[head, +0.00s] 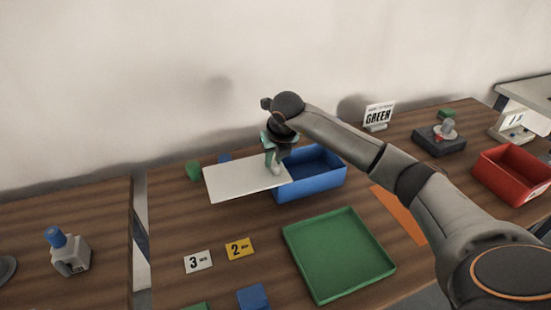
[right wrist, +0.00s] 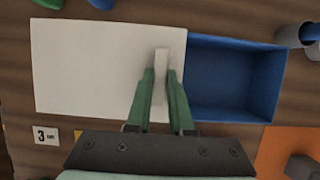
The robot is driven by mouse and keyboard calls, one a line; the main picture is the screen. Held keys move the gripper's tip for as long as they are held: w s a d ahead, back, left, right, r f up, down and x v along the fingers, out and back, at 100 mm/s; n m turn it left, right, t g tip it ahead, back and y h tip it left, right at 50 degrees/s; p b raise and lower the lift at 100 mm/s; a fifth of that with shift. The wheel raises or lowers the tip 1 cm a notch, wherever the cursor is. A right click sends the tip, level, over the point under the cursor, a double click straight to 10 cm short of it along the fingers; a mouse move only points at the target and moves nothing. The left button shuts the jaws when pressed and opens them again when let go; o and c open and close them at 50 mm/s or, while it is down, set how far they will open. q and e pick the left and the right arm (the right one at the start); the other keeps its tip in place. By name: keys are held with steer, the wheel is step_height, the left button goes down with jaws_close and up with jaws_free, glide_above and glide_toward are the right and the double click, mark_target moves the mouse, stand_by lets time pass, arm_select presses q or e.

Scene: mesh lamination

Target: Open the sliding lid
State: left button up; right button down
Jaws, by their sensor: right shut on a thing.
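A white sliding lid (head: 240,182) lies to the left of a blue box (head: 318,184), overlapping its left edge. Much of the box's inside is open to view. My right gripper (head: 272,168) is over the lid's right end, shut on the lid's white handle. In the right wrist view the two green fingers (right wrist: 163,90) close around the upright handle (right wrist: 160,70), near the lid's right edge. The lid (right wrist: 85,65) covers the left side there, and the blue box (right wrist: 237,80) shows uncovered on the right. My left gripper is not in view.
A green tray (head: 338,254) lies in front of the box, with number cards (head: 240,248) to its left. An orange mat (head: 400,212) and a red bin (head: 512,174) are to the right.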

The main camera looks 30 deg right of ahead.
steer(key=shift+r, duration=0.15)
steer(key=c, duration=0.8)
jaws_free()
steer(key=b+v, duration=0.1)
steer(key=v, duration=1.1)
steer(key=shift+s, duration=0.2)
steer(key=shift+s, duration=0.1)
